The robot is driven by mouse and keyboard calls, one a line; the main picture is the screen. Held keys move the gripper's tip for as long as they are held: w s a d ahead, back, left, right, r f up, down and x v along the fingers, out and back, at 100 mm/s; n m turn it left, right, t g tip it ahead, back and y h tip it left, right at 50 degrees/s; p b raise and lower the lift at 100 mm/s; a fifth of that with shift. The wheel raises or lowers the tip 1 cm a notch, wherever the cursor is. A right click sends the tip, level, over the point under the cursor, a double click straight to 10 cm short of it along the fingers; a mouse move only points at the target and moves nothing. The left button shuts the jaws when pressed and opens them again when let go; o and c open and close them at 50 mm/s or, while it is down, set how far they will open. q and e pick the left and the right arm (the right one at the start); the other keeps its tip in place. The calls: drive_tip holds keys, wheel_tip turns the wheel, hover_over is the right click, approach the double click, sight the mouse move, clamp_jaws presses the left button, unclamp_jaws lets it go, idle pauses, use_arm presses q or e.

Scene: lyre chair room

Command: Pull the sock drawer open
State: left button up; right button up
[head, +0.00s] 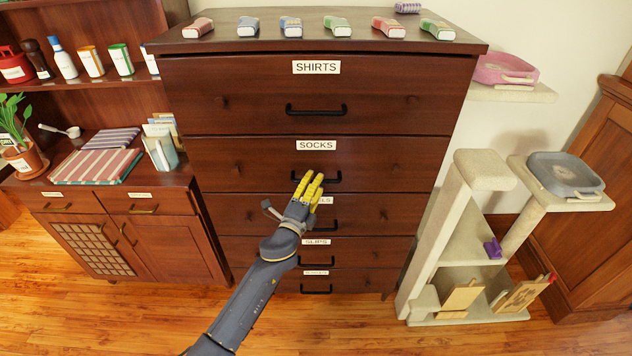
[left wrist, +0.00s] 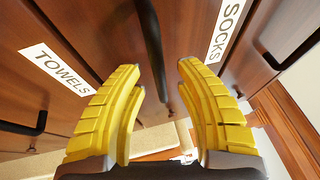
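The sock drawer (head: 250,178) is the second from the top in a dark brown dresser, under a white SOCKS label (head: 316,145). It looks shut, flush with the other drawer fronts. Its black bar handle (head: 334,178) is partly hidden behind my yellow-fingered left gripper (head: 309,180). In the left wrist view, my left gripper (left wrist: 157,68) is open, with the handle (left wrist: 152,45) in line with the gap between its fingers. The fingers look apart from the handle; how far in front of it they are, I cannot tell. My right gripper is not in view.
The SHIRTS drawer (head: 240,95) is above and the TOWELS drawer (head: 250,212) below, each with its own handle. A low cabinet (head: 160,240) is at left, a cat tree (head: 445,240) at right.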

use_arm(q)
drive_tip(key=shift+w+d+r, duration=0.1)
drive_tip(key=shift+w+d, duration=0.15)
drive_tip(key=shift+w, duration=0.3)
clamp_jaws()
